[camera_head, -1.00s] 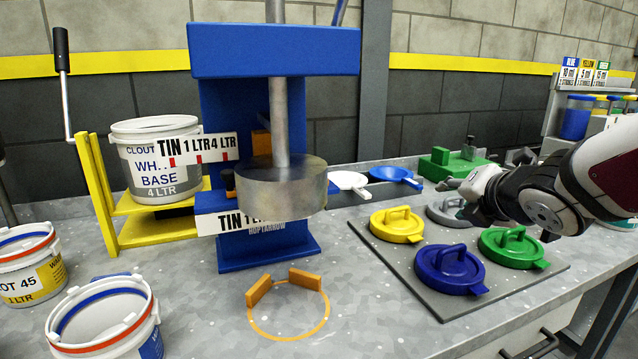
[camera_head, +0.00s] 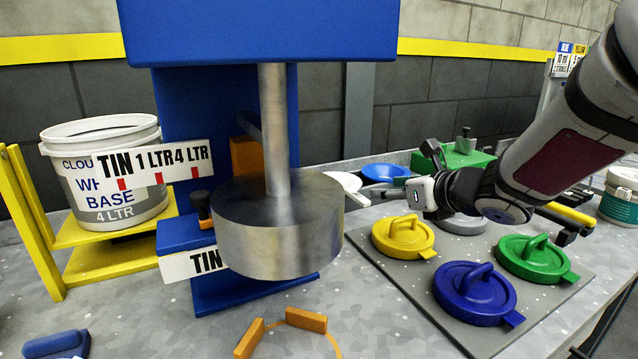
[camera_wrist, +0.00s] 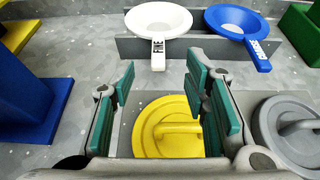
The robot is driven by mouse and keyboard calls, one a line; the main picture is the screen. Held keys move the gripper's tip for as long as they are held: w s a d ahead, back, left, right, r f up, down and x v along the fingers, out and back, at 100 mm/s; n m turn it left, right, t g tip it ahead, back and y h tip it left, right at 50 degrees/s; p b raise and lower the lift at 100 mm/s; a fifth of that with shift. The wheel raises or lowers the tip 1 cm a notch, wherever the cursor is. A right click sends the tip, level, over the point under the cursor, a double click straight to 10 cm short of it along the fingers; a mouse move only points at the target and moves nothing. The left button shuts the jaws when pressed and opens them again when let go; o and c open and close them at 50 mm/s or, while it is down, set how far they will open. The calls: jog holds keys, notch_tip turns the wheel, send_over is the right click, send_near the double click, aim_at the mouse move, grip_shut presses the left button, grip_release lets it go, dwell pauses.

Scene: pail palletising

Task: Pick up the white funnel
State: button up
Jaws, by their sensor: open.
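The white funnel (camera_wrist: 157,21) sits at the back of the bench in the wrist view, its handle marked FINE pointing toward me. In the head view the white funnel (camera_head: 344,182) is partly hidden behind the press cylinder. My gripper (camera_wrist: 160,92) is open and empty. Its green-padded fingers are on either side of the yellow lid in the picture, short of the funnel handle. In the head view my gripper (camera_head: 424,170) is above the back of the lid board, to the right of the white funnel.
A blue funnel (camera_wrist: 240,22) marked COARSE is right of the white one. Yellow (camera_head: 402,238), blue (camera_head: 474,293), green (camera_head: 534,260) and grey lids lie on a dark board. The blue press with its metal cylinder (camera_head: 278,228) stands left. A green block (camera_head: 462,155) is behind.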

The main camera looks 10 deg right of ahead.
jog(key=b, duration=0.2)
send_near(352, 191)
jog(key=x, duration=0.3)
jog(key=shift+w, duration=0.25)
jog(key=shift+b+x, duration=0.35)
jog(key=shift+x, duration=2.35)
grip_shut()
